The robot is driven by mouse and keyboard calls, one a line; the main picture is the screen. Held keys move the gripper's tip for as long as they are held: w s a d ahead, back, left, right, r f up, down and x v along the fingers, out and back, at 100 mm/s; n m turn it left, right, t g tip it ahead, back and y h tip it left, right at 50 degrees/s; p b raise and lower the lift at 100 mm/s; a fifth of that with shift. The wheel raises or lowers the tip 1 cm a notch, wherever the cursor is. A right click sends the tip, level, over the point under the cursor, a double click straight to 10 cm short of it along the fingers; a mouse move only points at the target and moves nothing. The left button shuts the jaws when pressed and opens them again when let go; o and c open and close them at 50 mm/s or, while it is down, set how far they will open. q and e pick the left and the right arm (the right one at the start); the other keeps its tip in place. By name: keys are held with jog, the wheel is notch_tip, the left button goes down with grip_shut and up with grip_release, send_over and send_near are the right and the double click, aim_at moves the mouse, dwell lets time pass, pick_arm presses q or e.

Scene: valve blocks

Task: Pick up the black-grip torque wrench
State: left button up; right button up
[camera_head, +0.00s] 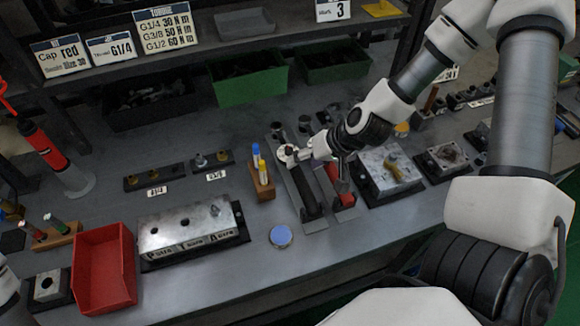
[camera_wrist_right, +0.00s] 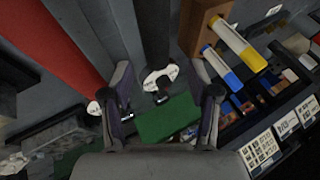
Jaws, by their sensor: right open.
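The black-grip torque wrench lies on the bench with its dark handle (camera_head: 307,196) toward the front edge. In the right wrist view its dark shaft (camera_wrist_right: 153,32) runs down to a round white part (camera_wrist_right: 160,78). My right gripper (camera_head: 316,155) is at the rear part of the wrenches; its exact height is unclear. In the wrist view its open, empty fingers (camera_wrist_right: 162,90) stand on either side of the white part. A red-grip wrench (camera_head: 342,188) lies just to the right and also shows in the wrist view (camera_wrist_right: 52,38).
A wooden block with yellow and blue markers (camera_head: 262,185) stands left of the wrenches. A metal valve block on a dark base (camera_head: 388,172) is close on the right. A round blue-topped tin (camera_head: 281,236) sits in front. Green bins (camera_head: 250,84) stand behind.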

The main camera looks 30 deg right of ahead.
aim_at(298, 167)
jog(key=b+x, duration=0.4)
jog(key=x, duration=0.1)
jog(key=shift+s+d+f, duration=0.15)
jog(key=shift+d+f, duration=0.1)
jog(key=shift+w+a, duration=0.15)
jog(key=shift+w, duration=0.05)
jog(key=shift+r, duration=0.1)
jog(key=shift+s, duration=0.15)
grip_shut()
jog(key=shift+r, duration=0.1)
